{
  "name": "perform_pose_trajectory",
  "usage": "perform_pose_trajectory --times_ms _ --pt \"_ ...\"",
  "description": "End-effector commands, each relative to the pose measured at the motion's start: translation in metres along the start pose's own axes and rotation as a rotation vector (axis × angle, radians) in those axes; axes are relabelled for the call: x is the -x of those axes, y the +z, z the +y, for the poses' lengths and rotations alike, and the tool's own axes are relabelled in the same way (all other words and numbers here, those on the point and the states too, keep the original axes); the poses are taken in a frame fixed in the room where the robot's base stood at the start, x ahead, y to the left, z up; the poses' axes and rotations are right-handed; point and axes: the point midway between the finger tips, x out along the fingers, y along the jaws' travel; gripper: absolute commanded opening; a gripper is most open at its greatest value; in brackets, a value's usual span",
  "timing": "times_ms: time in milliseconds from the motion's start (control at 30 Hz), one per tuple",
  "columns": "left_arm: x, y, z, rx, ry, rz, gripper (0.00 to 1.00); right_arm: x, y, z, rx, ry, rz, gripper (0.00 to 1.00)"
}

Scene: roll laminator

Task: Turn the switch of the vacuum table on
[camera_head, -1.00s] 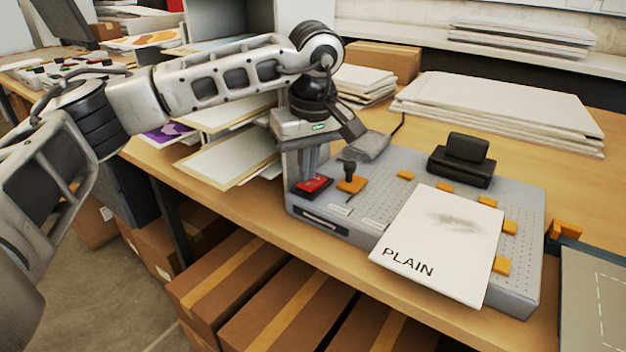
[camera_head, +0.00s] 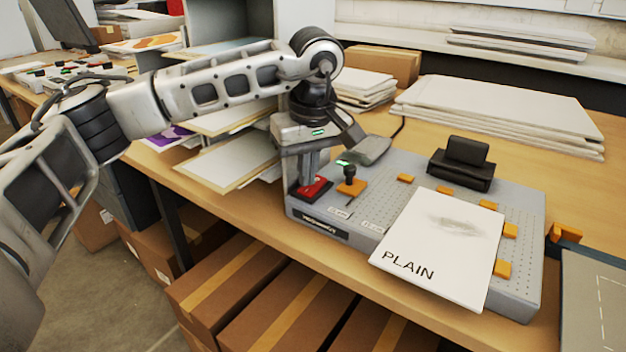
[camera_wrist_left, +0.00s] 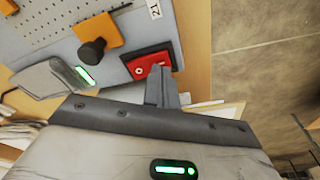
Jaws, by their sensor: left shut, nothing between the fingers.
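The grey vacuum table (camera_head: 400,165) stands on the wooden table. Its red rocker switch (camera_head: 316,188) is at its front left corner and also shows in the left wrist view (camera_wrist_left: 147,64). My left gripper (camera_head: 308,182) is shut and empty, pointing down at the switch. In the left wrist view its fingertips (camera_wrist_left: 157,72) overlap the switch's edge and seem to touch it; they hide part of it. A black-knobbed lever on an orange base (camera_head: 352,187) stands right of the switch. A green light (camera_wrist_left: 86,76) glows on a grey part near the lever. My right gripper is out of view.
A white board marked PLAIN (camera_head: 440,245) lies on the vacuum table among orange stops. A black block (camera_head: 462,165) sits at its back. White board stacks (camera_head: 500,110) lie behind, sheet shelves (camera_head: 225,160) to the left. Cardboard boxes (camera_head: 290,310) are below.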

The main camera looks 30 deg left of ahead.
Motion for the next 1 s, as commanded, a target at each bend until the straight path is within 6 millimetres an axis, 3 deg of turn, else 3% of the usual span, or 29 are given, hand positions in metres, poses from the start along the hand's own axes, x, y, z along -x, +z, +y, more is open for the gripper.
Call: perform_pose_trajectory --times_ms 700,1000 --pt "0.061 -0.009 0.000 -0.001 0.001 0.000 0.00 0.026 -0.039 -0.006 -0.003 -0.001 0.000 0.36" --pt "0.062 -0.009 0.000 -0.001 0.001 0.000 0.00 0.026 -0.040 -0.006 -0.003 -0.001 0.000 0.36"
